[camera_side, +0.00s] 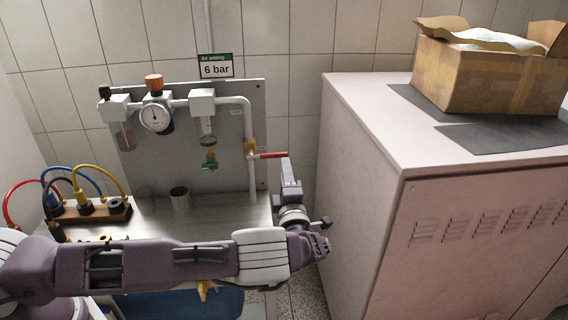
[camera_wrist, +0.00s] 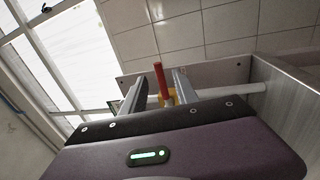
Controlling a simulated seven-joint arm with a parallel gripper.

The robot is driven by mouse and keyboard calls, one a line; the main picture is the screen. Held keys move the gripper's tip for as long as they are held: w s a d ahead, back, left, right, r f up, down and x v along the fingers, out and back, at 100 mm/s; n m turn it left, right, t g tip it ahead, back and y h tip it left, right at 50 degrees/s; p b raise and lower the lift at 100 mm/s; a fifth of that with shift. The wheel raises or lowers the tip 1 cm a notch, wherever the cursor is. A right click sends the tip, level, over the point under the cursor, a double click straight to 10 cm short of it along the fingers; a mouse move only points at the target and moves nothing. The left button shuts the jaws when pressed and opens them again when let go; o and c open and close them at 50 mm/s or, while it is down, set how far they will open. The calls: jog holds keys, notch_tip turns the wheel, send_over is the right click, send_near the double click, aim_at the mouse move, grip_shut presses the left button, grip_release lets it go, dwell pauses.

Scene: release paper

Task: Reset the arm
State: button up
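My gripper (camera_side: 286,161) is at the right edge of the air panel, with its fingers beside the free end of a red valve lever (camera_side: 273,155). In the wrist view my gripper (camera_wrist: 169,68) has its two fingers apart. The red lever (camera_wrist: 162,82) shows in the gap between them. I cannot tell whether either finger touches it. The lever lies about level in the side view, on a yellow valve body (camera_side: 250,150) in the grey pipe.
The pink cabinet (camera_side: 362,180) stands close to the right of my gripper. Dark mats (camera_side: 505,136) lie on its top. A gauge (camera_side: 156,114) and a "6 bar" sign (camera_side: 215,67) are at the panel.

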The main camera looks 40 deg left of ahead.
jog(key=s+a+r+n+g+h, duration=0.1)
jog(key=s+a+r+n+g, duration=0.45)
jog(key=n, duration=0.45)
jog(key=s+a+r+n+g+h, duration=0.1)
jog(key=s+a+r+n+g, duration=0.2)
jog(key=s+a+n+g, duration=0.5)
jog(key=s+d+r+n+t+h, duration=0.1)
jog(key=s+d+r+n+h, duration=0.2)
jog(key=s+n, duration=0.6)
jog(key=s+d+r+n+t+h, duration=0.2)
jog(key=s+d+r+n+h, duration=0.2)
jog(key=s+d+n, duration=0.4)
jog(key=s+d+r+n+t+h, duration=0.2)
jog(key=s+d+n+h, duration=0.3)
jog(key=s+n, duration=0.5)
jog(key=shift+s+d+r, duration=0.2)
jog(key=shift+s+r, duration=0.5)
jog(key=shift+s, duration=0.45)
